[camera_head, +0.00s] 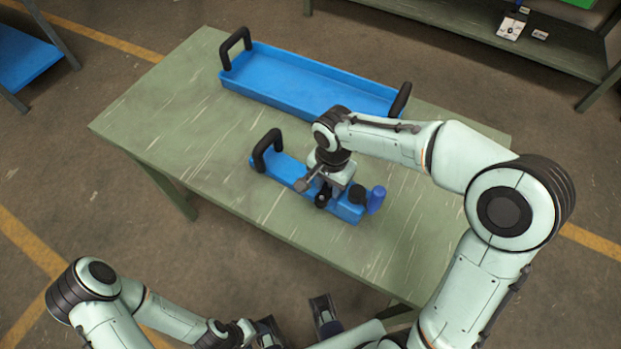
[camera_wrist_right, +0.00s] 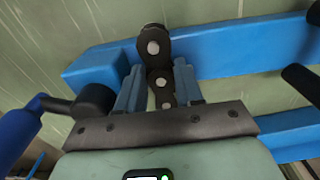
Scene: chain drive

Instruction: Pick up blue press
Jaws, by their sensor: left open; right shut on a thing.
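The blue press (camera_head: 290,180) lies on the green table, a long blue bar with a black arched handle at its left end and a blue cylindrical grip (camera_head: 376,198) at its right end. In the right wrist view its blue body (camera_wrist_right: 225,52) runs behind the fingers. My right gripper (camera_head: 326,190) is over the right half of the press. It is shut on a black linked part (camera_wrist_right: 155,45) with silver pins; I cannot tell how that part joins the press. My left gripper (camera_head: 297,322) is open and empty, off the table's near edge.
A long blue tray (camera_head: 300,85) with black end handles sits along the back of the green table (camera_head: 160,110). The table's left part is clear. A shelf (camera_head: 480,40) stands behind, and a blue surface (camera_head: 22,58) is at the far left.

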